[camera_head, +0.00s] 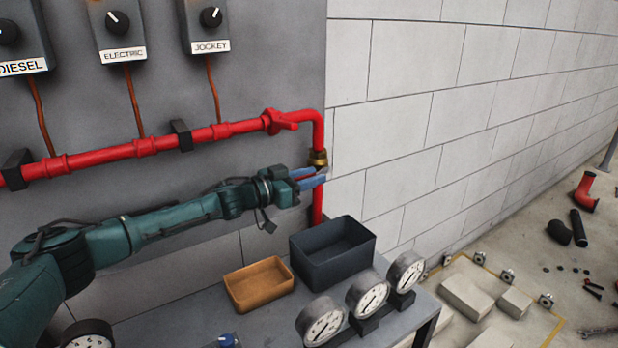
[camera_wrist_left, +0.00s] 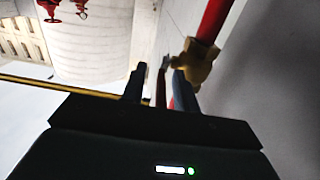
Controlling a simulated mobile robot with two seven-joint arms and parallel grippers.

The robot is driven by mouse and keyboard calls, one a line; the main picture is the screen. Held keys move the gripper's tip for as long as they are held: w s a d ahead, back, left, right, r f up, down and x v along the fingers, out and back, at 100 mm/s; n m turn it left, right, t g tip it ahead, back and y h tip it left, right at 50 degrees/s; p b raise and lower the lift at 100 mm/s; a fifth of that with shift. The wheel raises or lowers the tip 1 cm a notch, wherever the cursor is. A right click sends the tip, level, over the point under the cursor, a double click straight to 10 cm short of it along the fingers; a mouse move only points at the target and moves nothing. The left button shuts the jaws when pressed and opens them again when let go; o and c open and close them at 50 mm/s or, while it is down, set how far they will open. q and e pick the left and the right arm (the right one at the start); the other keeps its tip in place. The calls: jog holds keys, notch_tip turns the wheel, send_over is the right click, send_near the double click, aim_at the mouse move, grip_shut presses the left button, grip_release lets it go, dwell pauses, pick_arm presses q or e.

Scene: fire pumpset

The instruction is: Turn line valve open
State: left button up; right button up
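The line valve is a brass body (camera_head: 318,158) on the red vertical pipe at the right edge of the grey panel. The brass body also shows in the left wrist view (camera_wrist_left: 195,62), close to the fingertips. My left gripper (camera_head: 310,178) is just below and in front of it, with blue fingers pointing right. In the left wrist view the fingers (camera_wrist_left: 158,85) stand apart, with a thin dark-red bar, seemingly the valve's lever, between them. A gap shows beside the bar; contact with the fingers is unclear. My right gripper is not in view.
A red pipe (camera_head: 160,143) with a red fitting (camera_head: 279,121) runs along the panel, under several control boxes. A dark bin (camera_head: 333,273), an orange tray (camera_head: 258,284) and several gauges (camera_head: 367,294) stand on the grey table. Blocks and pipe parts lie on the floor at right.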

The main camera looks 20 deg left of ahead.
pick_arm(q)
grip_shut()
jog(key=shift+d+f, duration=0.1)
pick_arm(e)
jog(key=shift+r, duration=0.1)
